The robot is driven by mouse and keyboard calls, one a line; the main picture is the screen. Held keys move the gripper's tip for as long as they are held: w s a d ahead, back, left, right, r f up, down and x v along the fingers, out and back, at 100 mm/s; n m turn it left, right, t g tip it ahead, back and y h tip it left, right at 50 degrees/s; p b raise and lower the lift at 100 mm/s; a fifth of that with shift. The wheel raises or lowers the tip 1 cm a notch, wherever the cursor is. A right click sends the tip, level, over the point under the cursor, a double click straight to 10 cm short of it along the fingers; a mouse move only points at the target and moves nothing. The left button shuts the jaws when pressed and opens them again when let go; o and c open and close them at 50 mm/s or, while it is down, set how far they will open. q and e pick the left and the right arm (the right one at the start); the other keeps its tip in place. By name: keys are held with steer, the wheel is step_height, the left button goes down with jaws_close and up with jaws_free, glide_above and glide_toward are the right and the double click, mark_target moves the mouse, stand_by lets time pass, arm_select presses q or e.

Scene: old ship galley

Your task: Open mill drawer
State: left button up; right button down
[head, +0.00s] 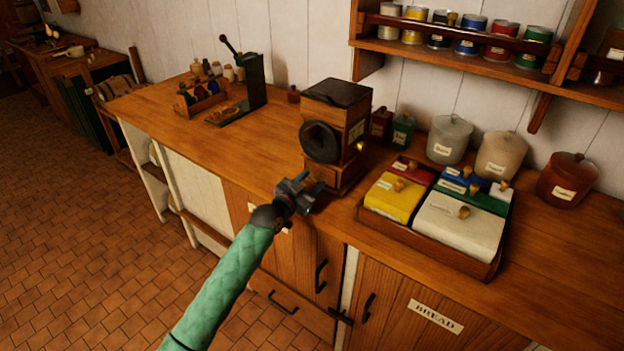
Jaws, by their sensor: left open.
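The mill (358,130) stands on the wooden counter, a dark box-shaped body with a black hopper top and a round black wheel (320,142) on its left face. Its lower wooden part (345,176) sits near the counter's front edge; the drawer front cannot be made out clearly. My left gripper (306,186) is open and empty, in front of the mill's base and just left of it. Whether it touches the mill cannot be told. My right gripper is out of view.
A wooden tray (474,266) with coloured lidded boxes stands right of the mill. Canisters (449,140) stand behind it, under a shelf of tins (470,38). A green lever press (252,82) and a bottle rack (203,98) stand at left. Counter (245,140) left of the mill is clear.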

arm_select(q)
steer(key=shift+w+d, duration=0.25)
steer(key=shift+w, duration=0.1)
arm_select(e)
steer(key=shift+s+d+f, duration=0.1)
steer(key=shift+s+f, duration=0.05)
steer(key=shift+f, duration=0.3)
